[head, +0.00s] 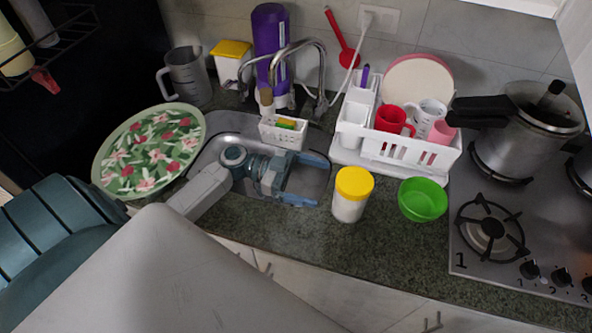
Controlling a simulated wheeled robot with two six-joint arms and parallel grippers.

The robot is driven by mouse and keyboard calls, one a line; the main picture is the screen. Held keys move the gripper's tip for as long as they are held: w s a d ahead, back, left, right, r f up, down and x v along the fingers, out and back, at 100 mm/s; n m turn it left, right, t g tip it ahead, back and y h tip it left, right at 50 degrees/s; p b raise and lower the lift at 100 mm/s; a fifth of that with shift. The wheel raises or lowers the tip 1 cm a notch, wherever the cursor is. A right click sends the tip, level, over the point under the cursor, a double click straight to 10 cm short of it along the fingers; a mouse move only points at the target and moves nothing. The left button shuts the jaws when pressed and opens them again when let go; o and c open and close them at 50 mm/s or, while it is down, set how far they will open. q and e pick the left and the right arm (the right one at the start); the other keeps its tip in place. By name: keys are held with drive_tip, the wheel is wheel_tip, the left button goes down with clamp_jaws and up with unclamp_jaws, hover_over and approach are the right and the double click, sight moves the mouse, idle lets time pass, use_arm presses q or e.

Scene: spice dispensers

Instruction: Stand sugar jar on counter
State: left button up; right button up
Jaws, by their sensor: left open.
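A jar with a yellow lid and a pale body, which I take as the sugar jar (352,207), stands upright on the dark green speckled counter (290,235), just right of the sink. My left gripper (323,182) reaches in from the left over the sink. Its two fingers are spread and point right toward the jar, with nothing between them. The fingertips are close to the jar's left side; I cannot tell whether they touch it. My right gripper is not in view.
A green bowl (423,200) sits right of the jar. Behind is a white dish rack (400,150) with cups. The stove (480,255) with a pressure cooker (527,125) is at right. A floral plate (150,150) lies left of the sink (222,128). Counter in front of the jar is clear.

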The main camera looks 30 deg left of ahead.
use_arm(q)
drive_tip(key=b+v, duration=0.1)
drive_tip(key=v, duration=0.2)
drive_tip(key=shift+s+a, duration=0.1)
drive_tip(key=shift+a, duration=0.3)
